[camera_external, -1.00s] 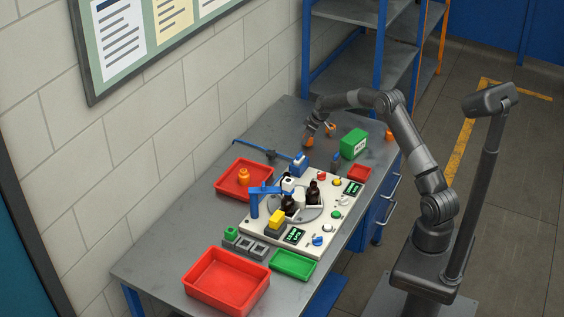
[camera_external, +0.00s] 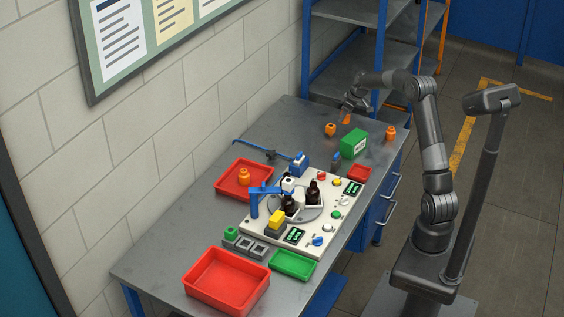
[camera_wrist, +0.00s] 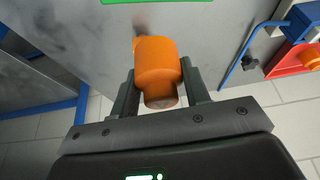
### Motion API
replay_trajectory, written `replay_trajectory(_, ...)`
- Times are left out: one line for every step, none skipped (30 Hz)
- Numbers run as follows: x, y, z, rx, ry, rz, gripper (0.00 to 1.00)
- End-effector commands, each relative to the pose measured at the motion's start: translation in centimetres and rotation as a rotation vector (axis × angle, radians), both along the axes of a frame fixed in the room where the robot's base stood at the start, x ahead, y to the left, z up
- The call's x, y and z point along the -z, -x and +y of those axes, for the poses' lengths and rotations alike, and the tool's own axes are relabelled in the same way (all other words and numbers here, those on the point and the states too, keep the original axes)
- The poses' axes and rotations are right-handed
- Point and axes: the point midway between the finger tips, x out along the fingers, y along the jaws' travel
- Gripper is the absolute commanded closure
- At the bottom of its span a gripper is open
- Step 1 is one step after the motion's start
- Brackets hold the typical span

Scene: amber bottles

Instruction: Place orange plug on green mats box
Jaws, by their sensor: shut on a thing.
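My gripper (camera_external: 347,114) is shut on an orange plug (camera_wrist: 157,68), with one finger on each side in the wrist view. The held plug also shows in the external view (camera_external: 346,119), above the far part of the table and apart from the green box. The green mats box (camera_external: 354,144), with a white label, stands on the table nearer the camera than my gripper. A green strip of it shows at the top edge of the wrist view (camera_wrist: 160,1).
Another orange plug (camera_external: 330,129) stands on the table left of the green box, and one more (camera_external: 390,133) stands right of it. A white panel (camera_external: 265,223) with bottles, a red tray (camera_external: 222,190) and blue shelving (camera_external: 308,50) are nearby. Bare tabletop surrounds the left plug.

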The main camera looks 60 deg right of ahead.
Motion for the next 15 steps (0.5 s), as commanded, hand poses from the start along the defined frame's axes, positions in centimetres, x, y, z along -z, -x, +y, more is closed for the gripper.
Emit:
replay_trajectory(-1.0,1.8,-0.6,0.028,0.003,-0.001,0.81)
replay_trajectory(-1.6,2.9,-1.0,0.046,0.004,-0.001,0.81)
replay_trajectory(-2.3,4.4,-1.3,0.069,0.005,-0.001,0.81)
replay_trajectory(-2.7,5.5,-1.6,0.087,0.004,0.000,0.81)
replay_trajectory(-3.1,6.6,-1.7,0.105,0.005,0.000,0.81)
replay_trajectory(-3.7,8.0,-2.0,0.127,0.004,0.000,0.81)
replay_trajectory(-4.1,9.0,-2.1,0.143,0.004,-0.001,0.81)
replay_trajectory(-4.4,10.0,-2.2,0.159,0.003,-0.001,0.81)
replay_trajectory(-4.9,11.2,-2.3,0.179,0.003,-0.001,0.81)
replay_trajectory(-5.1,12.1,-2.3,0.193,0.003,0.000,0.81)
replay_trajectory(-5.4,12.8,-2.4,0.206,0.003,-0.001,0.81)
replay_trajectory(-5.7,13.8,-2.4,0.221,0.002,-0.001,0.81)
replay_trajectory(-5.9,14.4,-2.4,0.232,0.002,-0.002,0.81)
replay_trajectory(-6.0,14.9,-2.4,0.241,0.000,-0.002,0.81)
replay_trajectory(-6.2,15.6,-2.4,0.251,0.001,-0.003,0.81)
